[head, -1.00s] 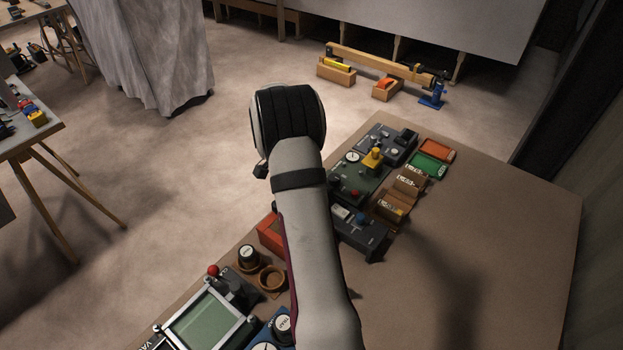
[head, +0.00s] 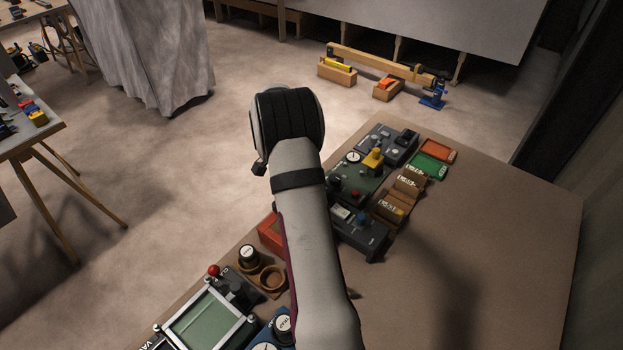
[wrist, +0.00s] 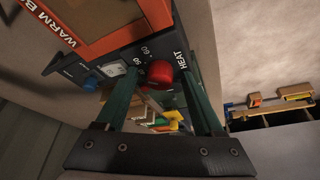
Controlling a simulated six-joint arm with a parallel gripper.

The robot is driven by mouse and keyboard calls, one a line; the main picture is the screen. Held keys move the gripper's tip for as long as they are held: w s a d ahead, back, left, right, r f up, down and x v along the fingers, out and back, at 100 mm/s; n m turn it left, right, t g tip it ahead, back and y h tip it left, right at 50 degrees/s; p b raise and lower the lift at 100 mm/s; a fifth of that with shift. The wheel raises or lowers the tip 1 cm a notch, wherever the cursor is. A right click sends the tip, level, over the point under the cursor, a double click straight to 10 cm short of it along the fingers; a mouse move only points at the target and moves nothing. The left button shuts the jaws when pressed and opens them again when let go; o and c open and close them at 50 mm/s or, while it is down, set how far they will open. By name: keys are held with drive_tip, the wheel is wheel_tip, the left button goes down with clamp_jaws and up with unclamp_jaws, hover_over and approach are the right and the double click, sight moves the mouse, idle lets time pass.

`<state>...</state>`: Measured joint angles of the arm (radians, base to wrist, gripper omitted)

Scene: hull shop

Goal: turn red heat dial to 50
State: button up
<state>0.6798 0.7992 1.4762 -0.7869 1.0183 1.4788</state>
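The red heat dial (wrist: 160,73) is a round knob on the dark front panel of the orange warm box (wrist: 113,38), beside the word HEAT. Small scale numbers, one reading 60, are printed at its edge; its pointer is too small to read. My gripper (wrist: 158,78) has its green fingers apart, one on each side of the dial. A gap shows at least on the left, and I cannot tell whether the right finger touches. In the head view my arm covers the gripper and dial; only a corner of the orange warm box (head: 271,232) shows.
The bench's right side (head: 490,260) is clear.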

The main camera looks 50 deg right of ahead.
drive_tip(key=v, duration=1.6)
drive_tip(key=shift+f, duration=0.1)
drive_tip(key=s+a+r+n+t+y, duration=0.1)
drive_tip(key=s+a+n, duration=0.15)
drive_tip(key=a, duration=0.35)
drive_tip(key=s+a+r+n, duration=0.1)
drive_tip(key=a+n, duration=0.2)
drive_tip(key=a, duration=0.3)
drive_tip(key=s+a+r+n+t+y, duration=0.1)
drive_tip(key=s+a+r+n, duration=0.15)
drive_tip(key=a, duration=0.45)
drive_tip(key=s+a+f+n+y, duration=0.1)
drive_tip(key=s+a+f+n, duration=0.1)
drive_tip(key=s+a+n, duration=0.3)
drive_tip(key=s+a+f+n+y, duration=0.2)
drive_tip(key=s+a+n, duration=0.3)
drive_tip(key=s+a, duration=0.6)
drive_tip(key=shift+s+f+y, duration=0.2)
drive_tip(key=shift+f+y, duration=0.1)
drive_tip(key=shift+f, duration=0.4)
